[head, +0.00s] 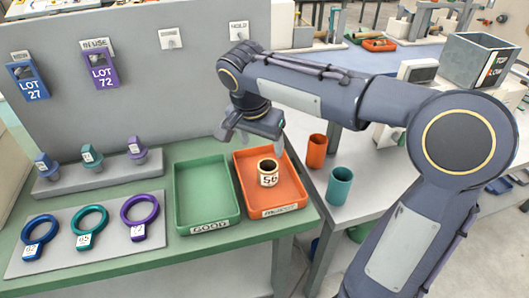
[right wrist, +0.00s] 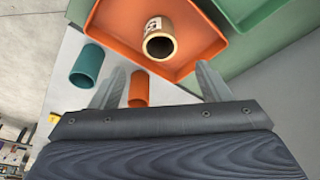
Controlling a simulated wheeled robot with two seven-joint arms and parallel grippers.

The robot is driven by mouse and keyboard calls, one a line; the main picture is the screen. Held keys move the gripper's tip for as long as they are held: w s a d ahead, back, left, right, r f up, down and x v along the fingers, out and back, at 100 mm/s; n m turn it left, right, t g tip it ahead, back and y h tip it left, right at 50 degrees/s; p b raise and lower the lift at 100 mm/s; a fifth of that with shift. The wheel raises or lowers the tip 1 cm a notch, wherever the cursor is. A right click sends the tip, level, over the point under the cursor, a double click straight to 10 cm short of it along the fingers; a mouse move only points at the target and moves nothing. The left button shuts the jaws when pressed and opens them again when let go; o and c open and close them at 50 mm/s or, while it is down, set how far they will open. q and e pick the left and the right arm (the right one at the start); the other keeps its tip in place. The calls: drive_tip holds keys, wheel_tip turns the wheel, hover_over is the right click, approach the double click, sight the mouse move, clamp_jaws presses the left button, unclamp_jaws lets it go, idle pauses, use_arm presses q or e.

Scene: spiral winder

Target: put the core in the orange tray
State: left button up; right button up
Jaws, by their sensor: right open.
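The core (head: 268,172), a short cream tube with a dark number label and a dark open bore, stands in the orange tray (head: 291,196). It also shows in the right wrist view (right wrist: 159,45) inside the tray, its open end facing the camera. My right gripper (head: 249,134) is above the back left part of the orange tray, open and empty. In the right wrist view its two fingers (right wrist: 161,82) are spread wide, and the core is apart from both. My left gripper is in neither view.
A green tray (head: 207,222) marked GOOD sits left of the orange one. Blue, teal and purple rings (head: 90,219) lie on a grey board. An orange cup (head: 316,151) and a teal cup (head: 340,186) stand on the side table. A grey panel rises behind.

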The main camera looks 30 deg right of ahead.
drive_tip(key=s+a+f+n+t+y, duration=0.2)
drive_tip(key=s+f+n+y, duration=0.1)
drive_tip(key=s, duration=0.7)
drive_tip(key=s+a+f+n+t+y, duration=0.2)
drive_tip(key=s+f+n, duration=0.3)
drive_tip(key=s, duration=0.5)
drive_tip(key=shift+s+a+f+n+y, duration=0.2)
drive_tip(key=shift+a+n+y, duration=0.45)
drive_tip(key=shift+n, duration=0.35)
